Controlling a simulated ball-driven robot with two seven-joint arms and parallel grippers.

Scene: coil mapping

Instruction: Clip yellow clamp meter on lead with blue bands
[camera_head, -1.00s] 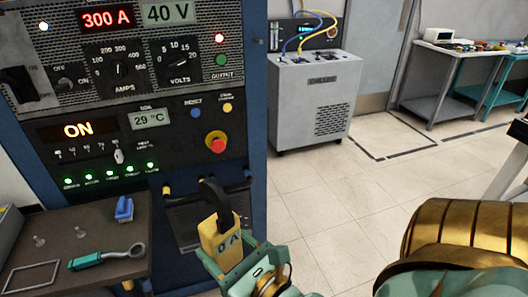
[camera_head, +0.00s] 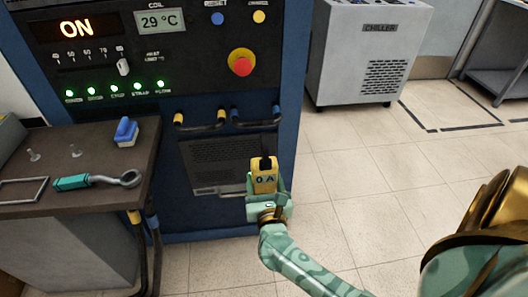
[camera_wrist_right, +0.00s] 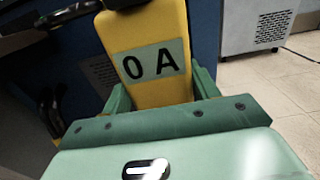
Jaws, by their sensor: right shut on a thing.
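The yellow clamp meter (camera_head: 264,181) is upright in my right gripper (camera_head: 268,200), which is shut on its body. Its display reads 0 A, also clear on the meter in the right wrist view (camera_wrist_right: 150,66). Its black jaw (camera_head: 264,163) points up at the cabinet front; whether it is open or shut cannot be told. The lead with blue bands (camera_head: 255,123) arches from the cabinet just above the jaw; the meter appears below it, and contact cannot be told. A lead with yellow bands (camera_head: 201,127) is to its left. My left gripper is out of view.
The blue cabinet has a red emergency button (camera_head: 241,66) and an ON display. The grey chiller (camera_head: 365,50) stands behind right. The tiled floor right of the cabinet is clear.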

